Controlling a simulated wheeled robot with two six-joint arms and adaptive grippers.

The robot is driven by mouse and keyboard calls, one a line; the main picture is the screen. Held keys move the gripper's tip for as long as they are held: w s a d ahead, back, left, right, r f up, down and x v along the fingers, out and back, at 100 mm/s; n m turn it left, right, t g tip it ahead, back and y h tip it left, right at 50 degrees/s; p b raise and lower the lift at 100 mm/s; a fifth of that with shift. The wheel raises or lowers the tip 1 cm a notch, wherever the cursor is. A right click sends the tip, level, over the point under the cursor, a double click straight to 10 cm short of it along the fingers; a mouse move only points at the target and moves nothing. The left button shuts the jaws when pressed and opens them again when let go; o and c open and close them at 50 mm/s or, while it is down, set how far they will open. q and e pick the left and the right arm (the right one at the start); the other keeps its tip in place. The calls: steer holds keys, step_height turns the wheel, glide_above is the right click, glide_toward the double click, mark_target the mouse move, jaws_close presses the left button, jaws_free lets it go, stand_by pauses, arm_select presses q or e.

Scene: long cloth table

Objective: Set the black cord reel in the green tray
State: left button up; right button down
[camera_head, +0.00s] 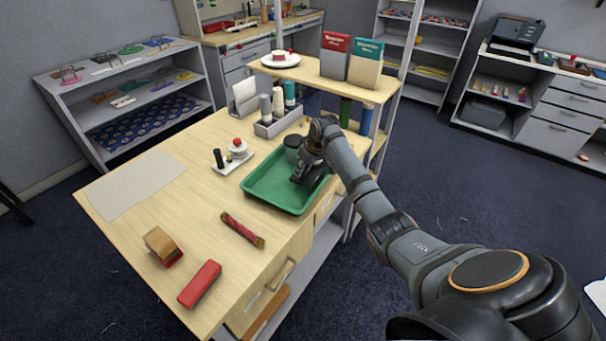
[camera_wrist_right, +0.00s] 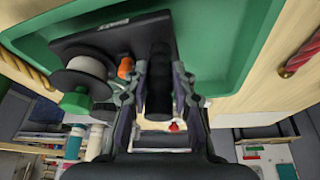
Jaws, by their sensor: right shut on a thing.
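The black cord reel (camera_wrist_right: 110,45) shows in the wrist view as a dark plate with a pale drum, an orange knob and an upright black handle. My right gripper (camera_wrist_right: 158,85) is shut on that handle, one finger on each side. In the head view the gripper (camera_head: 308,165) is over the right part of the green tray (camera_head: 262,190), and the dark reel (camera_head: 304,178) is under it, within the tray's outline. I cannot tell whether the reel touches the tray floor. The gripper and arm hide part of it. My left gripper is not in view.
A dark round container (camera_head: 293,142) is at the tray's back edge. A grey caddy with bottles (camera_head: 278,122) stands behind.

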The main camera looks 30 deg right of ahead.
mark_target(304, 179)
steer(key=shift+w+d+f+p, duration=0.15)
steer(key=shift+f+p, duration=0.5)
steer(key=shift+f, duration=1.15)
steer(key=shift+f, duration=0.1)
steer(key=c, duration=1.1)
jaws_free()
steer(key=shift+r, duration=0.4)
steer(key=b+v, duration=0.1)
steer(key=v, duration=1)
steer(key=shift+r, duration=0.2)
